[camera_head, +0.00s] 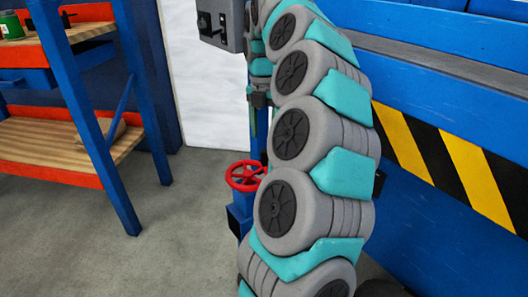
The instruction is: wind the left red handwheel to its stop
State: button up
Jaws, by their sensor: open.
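A red handwheel (245,176) with spokes sits on a blue post (240,219), left of my arm in the head view. Its right edge is close to my arm's outline, and the post is partly covered by the arm. No other handwheel is visible; the area behind my arm is hidden.
A grey control box (220,26) hangs above the wheel. A blue and orange workbench (98,136) stands at the left, with a green can (11,27) on top. A blue structure with a yellow-black striped band (443,160) fills the right. Grey floor (178,240) is clear between.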

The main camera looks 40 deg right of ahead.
aim_at(264, 151)
jog(key=shift+f, duration=3.85)
grip_shut()
